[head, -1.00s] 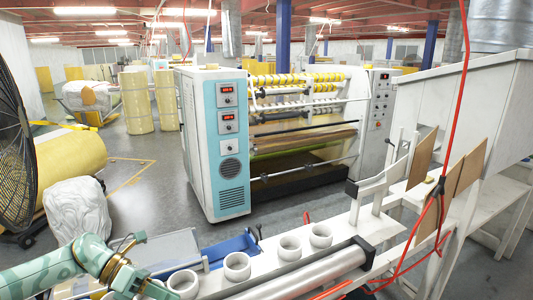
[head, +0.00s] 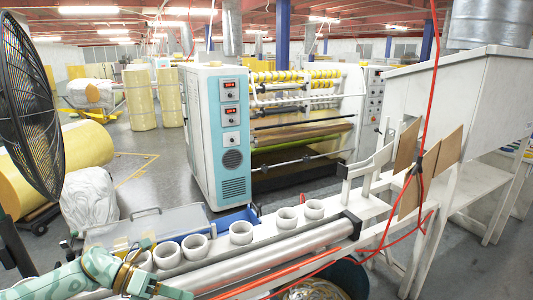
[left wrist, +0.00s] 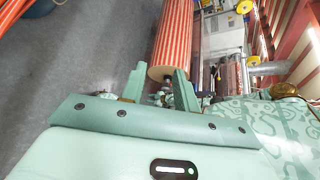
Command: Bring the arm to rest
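My left arm comes in at the lower left of the head view. Its green gripper (head: 172,291) is at the bottom edge, below and beside the row of white rings, partly cut off. In the left wrist view the two green fingers of the left gripper (left wrist: 160,88) stand apart with a gap between them. I see nothing clearly held. An orange-and-white striped roll (left wrist: 173,38) shows beyond the fingertips. My right gripper is in neither view.
Several white rings (head: 241,232) stand on the white bench beside a long metal roller (head: 290,244). A blue-and-white machine (head: 220,135) stands behind. A black fan (head: 30,110) and a yellow roll (head: 60,160) are at the left. A red cable hangs at the right.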

